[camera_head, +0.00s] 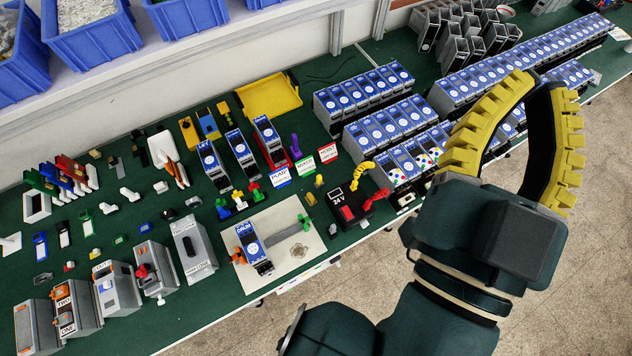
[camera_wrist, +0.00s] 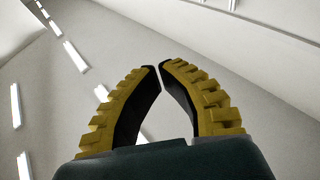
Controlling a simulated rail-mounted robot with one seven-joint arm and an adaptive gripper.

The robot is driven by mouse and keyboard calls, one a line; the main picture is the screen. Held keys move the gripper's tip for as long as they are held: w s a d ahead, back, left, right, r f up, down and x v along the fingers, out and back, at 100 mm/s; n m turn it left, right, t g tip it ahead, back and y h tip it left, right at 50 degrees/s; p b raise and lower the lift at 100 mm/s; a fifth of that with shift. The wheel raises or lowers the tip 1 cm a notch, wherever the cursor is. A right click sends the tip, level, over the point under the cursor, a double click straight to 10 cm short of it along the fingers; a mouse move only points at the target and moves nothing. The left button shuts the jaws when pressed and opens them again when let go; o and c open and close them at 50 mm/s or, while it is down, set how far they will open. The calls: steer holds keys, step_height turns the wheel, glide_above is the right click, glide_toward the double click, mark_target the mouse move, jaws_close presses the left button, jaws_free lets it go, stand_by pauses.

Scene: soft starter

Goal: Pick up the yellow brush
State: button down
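I cannot single out the yellow brush for sure in the head view. Small yellow pieces lie at the back of the green bench: a yellow block (camera_head: 188,132) beside a blue one, and a small yellow-brown piece (camera_head: 223,109). A white item with brown parts (camera_head: 168,153) lies to their left. My gripper (camera_head: 542,82) is up at the right, well away from these pieces. Its two yellow ribbed fingers bow outward and their tips nearly meet, with nothing between them. In the wrist view my gripper (camera_wrist: 160,67) points at the ceiling, empty.
A yellow tray (camera_head: 268,96) lies near the wall. Blue-topped modules (camera_head: 375,90) stand in rows. A beige plate (camera_head: 290,265) holds one module at the front edge. Blue bins (camera_head: 90,35) sit on a shelf above. Small parts crowd the bench's left half.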

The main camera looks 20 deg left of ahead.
stand_by(0.4)
steer(key=c, duration=0.9)
jaws_free()
